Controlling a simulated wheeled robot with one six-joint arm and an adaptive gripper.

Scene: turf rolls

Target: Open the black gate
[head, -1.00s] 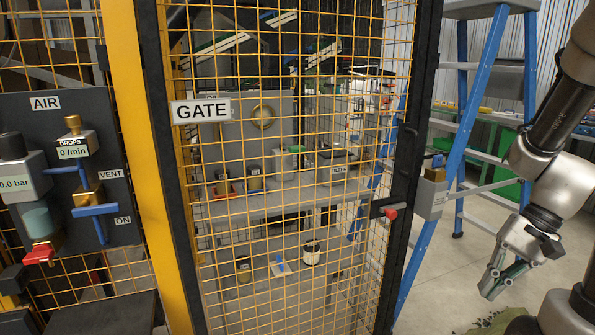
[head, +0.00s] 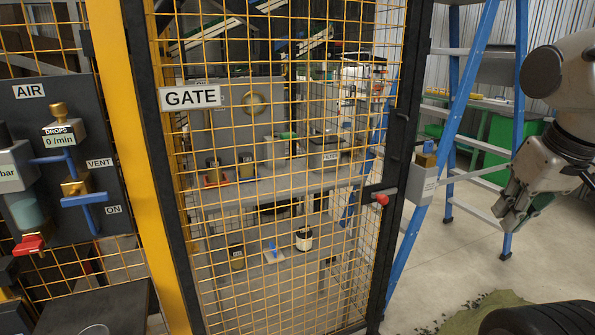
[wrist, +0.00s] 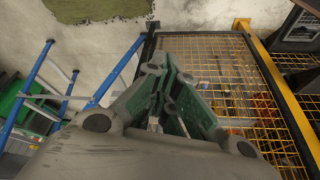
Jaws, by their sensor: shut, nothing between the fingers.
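The black gate (head: 407,115) is a dark frame filled with yellow wire mesh, with a white GATE sign (head: 191,97) at its upper left. It stands in line with its yellow post (head: 145,180) and looks closed. A black latch with a red knob (head: 381,199) sits on its right side. My gripper (head: 512,222) is to the right of the gate, apart from the latch, and its fingers are together and empty. In the wrist view the gripper (wrist: 167,85) points toward the top of the picture, with the gate's mesh (wrist: 215,60) to its right.
A grey box with a brass top (head: 424,178) sits just right of the latch. A blue stepladder (head: 468,90) stands behind it. An AIR panel (head: 60,160) is at the left. Green turf (head: 485,312) lies on the floor at the lower right. Shelves show behind the mesh.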

